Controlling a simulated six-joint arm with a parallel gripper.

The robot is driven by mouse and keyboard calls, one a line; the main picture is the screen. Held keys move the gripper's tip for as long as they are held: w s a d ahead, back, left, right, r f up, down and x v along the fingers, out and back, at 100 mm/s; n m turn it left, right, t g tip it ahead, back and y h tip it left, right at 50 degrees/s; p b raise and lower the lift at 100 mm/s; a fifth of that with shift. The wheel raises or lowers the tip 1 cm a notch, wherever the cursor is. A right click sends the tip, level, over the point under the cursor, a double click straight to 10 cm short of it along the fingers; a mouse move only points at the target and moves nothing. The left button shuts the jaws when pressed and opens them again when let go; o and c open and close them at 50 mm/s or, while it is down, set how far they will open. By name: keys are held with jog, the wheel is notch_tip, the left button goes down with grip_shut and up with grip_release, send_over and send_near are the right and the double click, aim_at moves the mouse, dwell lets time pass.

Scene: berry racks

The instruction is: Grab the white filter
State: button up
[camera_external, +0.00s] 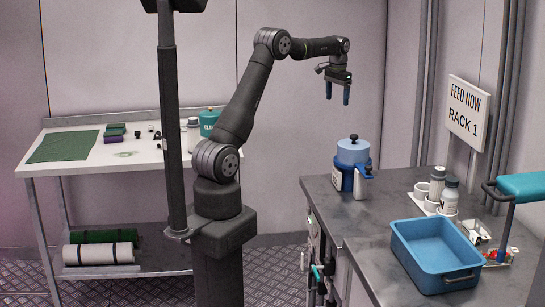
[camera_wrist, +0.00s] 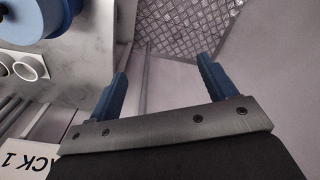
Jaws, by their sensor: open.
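No part is plainly marked as the white filter. White cup-like rings (camera_external: 421,190) stand on the right counter beside white bottles; one white ring (camera_wrist: 27,68) shows at the left of the wrist view, and these may be filters. A white roll (camera_external: 98,253) lies on the lower shelf at left. My gripper (camera_external: 337,98) is open and empty, pointing down high above the blue canister (camera_external: 352,153) at the counter's back left. In the wrist view, my gripper (camera_wrist: 162,67) has its blue fingers wide apart with only floor and wall between them.
A blue bin (camera_external: 438,250) stands at the front of the grey counter (camera_external: 385,205). A "RACK 1" sign (camera_external: 468,110) hangs behind. A white table (camera_external: 70,168) stands at left.

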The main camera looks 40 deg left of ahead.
jog(key=s+a+n, duration=0.2)
jog(key=a+n, duration=0.2)
jog(key=a, duration=0.9)
jog(key=r+n, duration=0.1)
jog(key=n, duration=1.5)
send_over(193, 118)
jog(key=f, duration=1.1)
jog(key=shift+w+a+f, duration=0.1)
jog(key=shift+w+a, duration=0.05)
jog(key=shift+a, duration=0.05)
jog(key=shift+d+f, duration=0.1)
jog(key=shift+f, duration=2.6)
jog(key=c, duration=1.1)
jog(key=shift+r, duration=0.1)
